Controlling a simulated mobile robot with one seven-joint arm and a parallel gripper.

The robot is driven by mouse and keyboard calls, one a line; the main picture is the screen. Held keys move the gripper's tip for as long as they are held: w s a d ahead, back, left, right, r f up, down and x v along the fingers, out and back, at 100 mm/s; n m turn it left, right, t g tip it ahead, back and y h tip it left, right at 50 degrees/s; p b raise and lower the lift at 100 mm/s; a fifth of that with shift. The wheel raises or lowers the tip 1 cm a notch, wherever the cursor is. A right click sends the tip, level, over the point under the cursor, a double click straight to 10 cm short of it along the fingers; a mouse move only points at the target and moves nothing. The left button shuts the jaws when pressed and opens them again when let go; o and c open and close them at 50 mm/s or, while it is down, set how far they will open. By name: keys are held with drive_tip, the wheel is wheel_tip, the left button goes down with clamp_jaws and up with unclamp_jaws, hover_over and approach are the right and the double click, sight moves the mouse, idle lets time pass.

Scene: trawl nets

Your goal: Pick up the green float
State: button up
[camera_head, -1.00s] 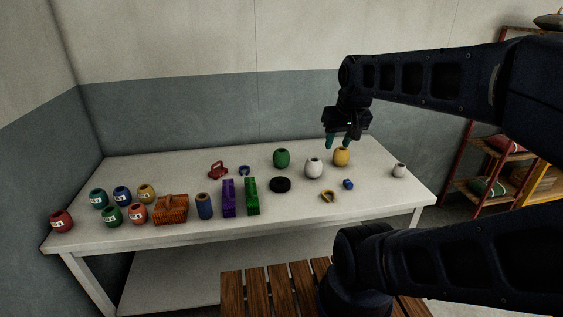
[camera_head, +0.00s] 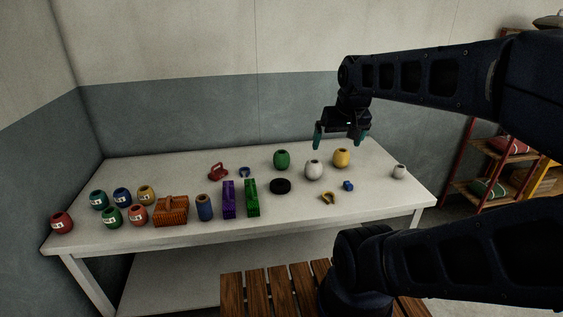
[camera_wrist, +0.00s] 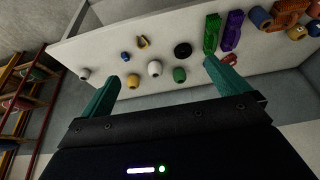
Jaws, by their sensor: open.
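A plain green float (camera_head: 281,159) stands upright at the back middle of the white table, left of a white float (camera_head: 313,169) and a yellow float (camera_head: 341,158). It also shows in the wrist view (camera_wrist: 179,75), between the lines of my fingers and nearer the right one. My gripper (camera_head: 341,134) is open and empty, above the table and to the right of the green float, apart from it. Another green float (camera_head: 111,216), with a white label, stands in the group at the table's left end.
A black disc (camera_head: 280,186), a green block (camera_head: 252,196) and a purple block (camera_head: 228,198) lie in front of the green float. A red object (camera_head: 218,171) and a small blue shackle-like piece (camera_head: 244,172) lie to its left. A wooden slatted surface (camera_head: 262,290) stands in front.

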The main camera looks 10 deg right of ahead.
drive_tip(key=w+m, duration=0.2)
drive_tip(key=w, duration=1.2)
drive_tip(key=m+g+h, duration=0.1)
drive_tip(key=m+h, duration=0.2)
drive_tip(key=m, duration=0.2)
hover_over(278, 154)
drive_tip(key=s+a, duration=0.2)
wheel_tip(278, 154, down, 29)
drive_tip(key=shift+w+d+f, duration=0.25)
drive_tip(key=shift+f, duration=0.35)
drive_tip(key=x, duration=0.5)
drive_tip(key=shift+s, duration=0.1)
drive_tip(key=shift+d+x, duration=0.15)
drive_tip(key=shift+x, duration=1.15)
drive_tip(key=shift+d+x, duration=0.15)
drive_tip(key=shift+x, duration=1.2)
drive_tip(key=shift+s+r, duration=0.1)
drive_tip(key=c, duration=1)
